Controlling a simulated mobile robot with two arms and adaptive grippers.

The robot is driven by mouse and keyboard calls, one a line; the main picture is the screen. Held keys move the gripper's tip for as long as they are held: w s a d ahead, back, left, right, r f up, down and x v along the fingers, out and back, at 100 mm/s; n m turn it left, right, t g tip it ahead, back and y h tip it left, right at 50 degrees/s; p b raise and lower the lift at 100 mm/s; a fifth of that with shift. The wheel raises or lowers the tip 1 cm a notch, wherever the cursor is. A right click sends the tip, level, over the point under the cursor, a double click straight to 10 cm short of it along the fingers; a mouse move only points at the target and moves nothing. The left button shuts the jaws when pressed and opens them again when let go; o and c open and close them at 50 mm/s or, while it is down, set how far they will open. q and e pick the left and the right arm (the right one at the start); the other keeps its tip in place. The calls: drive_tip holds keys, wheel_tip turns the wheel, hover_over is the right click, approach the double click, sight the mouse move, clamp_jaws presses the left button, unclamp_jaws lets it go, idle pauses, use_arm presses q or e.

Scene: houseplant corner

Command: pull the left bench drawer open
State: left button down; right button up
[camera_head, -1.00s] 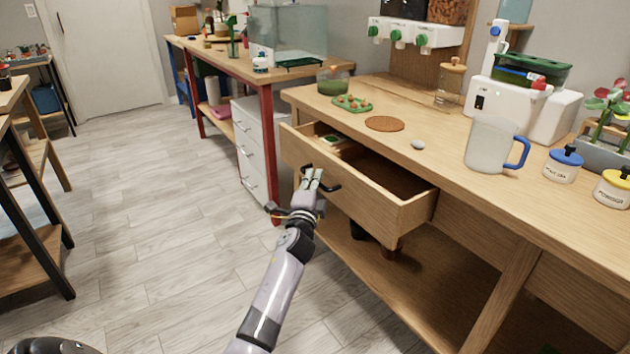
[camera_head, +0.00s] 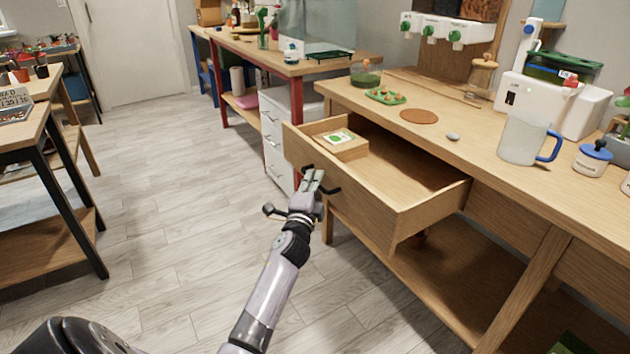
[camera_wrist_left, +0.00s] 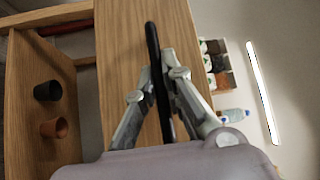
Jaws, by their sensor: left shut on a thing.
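The left bench drawer (camera_head: 350,205) stands well out from the wooden bench (camera_head: 560,195), its inside open to view. A small box with a green-and-white label (camera_head: 340,138) lies at its far left inside; the rest of the visible drawer floor is bare. My left gripper (camera_head: 313,180) is at the drawer front, shut on the dark bar handle (camera_head: 331,189). In the left wrist view the black handle (camera_wrist_left: 158,75) runs between the two fingers (camera_wrist_left: 160,92), with the wooden drawer front behind it. My right gripper is not in view.
A jug with a blue handle (camera_head: 522,140), a cork mat (camera_head: 419,116) and a green tray (camera_head: 385,96) stand on the bench top. A white drawer unit (camera_head: 277,140) stands beyond the drawer. The floor (camera_head: 170,210) to the left is clear.

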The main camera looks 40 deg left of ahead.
use_arm(q)
drive_tip(key=shift+f, duration=0.15)
drive_tip(key=c, duration=1.7)
unclamp_jaws()
drive_tip(key=v, duration=1.2)
drive_tip(key=shift+d, duration=0.1)
